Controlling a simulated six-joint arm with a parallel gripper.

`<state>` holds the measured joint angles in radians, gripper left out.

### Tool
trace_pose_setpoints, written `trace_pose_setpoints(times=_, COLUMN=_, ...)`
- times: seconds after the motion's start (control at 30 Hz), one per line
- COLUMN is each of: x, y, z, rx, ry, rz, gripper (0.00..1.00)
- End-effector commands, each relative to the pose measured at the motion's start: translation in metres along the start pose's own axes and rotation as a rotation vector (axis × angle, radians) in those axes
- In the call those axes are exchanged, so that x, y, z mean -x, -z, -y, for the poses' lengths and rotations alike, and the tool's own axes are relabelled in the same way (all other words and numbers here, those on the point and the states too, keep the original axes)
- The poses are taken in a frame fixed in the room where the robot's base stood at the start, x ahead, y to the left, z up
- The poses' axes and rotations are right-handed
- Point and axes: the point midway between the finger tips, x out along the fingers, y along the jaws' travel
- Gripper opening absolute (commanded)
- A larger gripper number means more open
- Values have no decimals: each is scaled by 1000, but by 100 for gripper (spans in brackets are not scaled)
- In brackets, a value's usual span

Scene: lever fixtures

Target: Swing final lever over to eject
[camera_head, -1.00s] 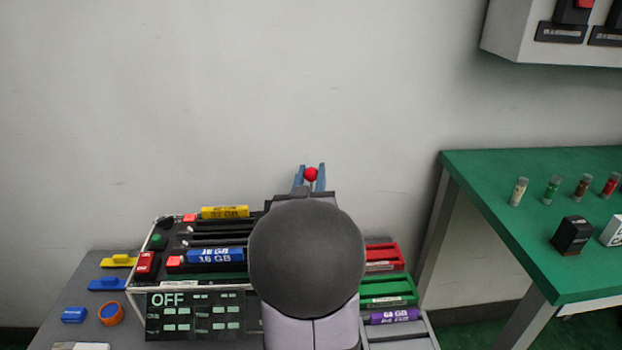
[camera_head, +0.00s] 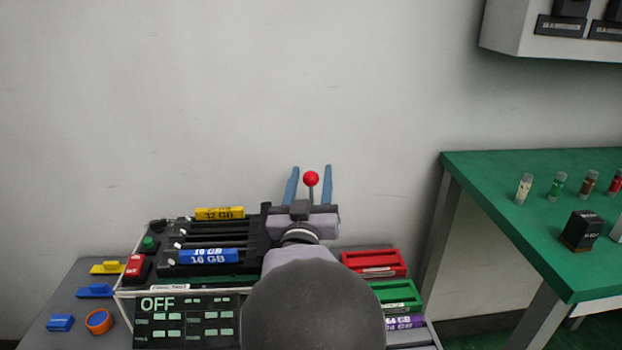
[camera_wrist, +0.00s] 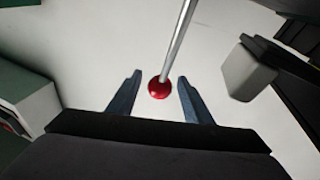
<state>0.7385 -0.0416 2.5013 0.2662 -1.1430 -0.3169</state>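The lever is a thin metal rod with a red ball knob (camera_head: 311,179), standing behind the slotted unit. My gripper (camera_head: 309,181) is open, with one blue finger on each side of the knob and a gap on both sides. The wrist view shows the red knob (camera_wrist: 159,88) between the two fingertips of my gripper (camera_wrist: 160,85), with the rod running up out of the picture. The lever's base is hidden behind my wrist in the head view. The slotted unit (camera_head: 174,279) holds a yellow 32 GB stick (camera_head: 219,213) and a blue 16 GB stick (camera_head: 208,256).
A display (camera_head: 187,320) on the unit's front reads OFF. Red (camera_head: 374,263) and green (camera_head: 397,294) trays and a purple stick (camera_head: 404,322) lie to the right. A green table (camera_head: 492,190) stands further right. The wall behind the knob looks clear.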

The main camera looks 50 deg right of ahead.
Motion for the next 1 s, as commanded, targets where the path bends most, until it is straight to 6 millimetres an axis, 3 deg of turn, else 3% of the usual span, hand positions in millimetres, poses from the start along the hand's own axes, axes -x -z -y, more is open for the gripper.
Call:
trace_pose_setpoints(times=0.27, x=-2, y=8, z=-1, rx=0, ry=-1, rz=-2, gripper=46)
trace_pose_setpoints(times=0.73, x=-18, y=76, z=-11, rx=-1, ry=-1, rz=-3, gripper=46)
trace_pose_setpoints(times=1.0, x=-23, y=96, z=-14, rx=0, ry=0, rz=-2, gripper=46)
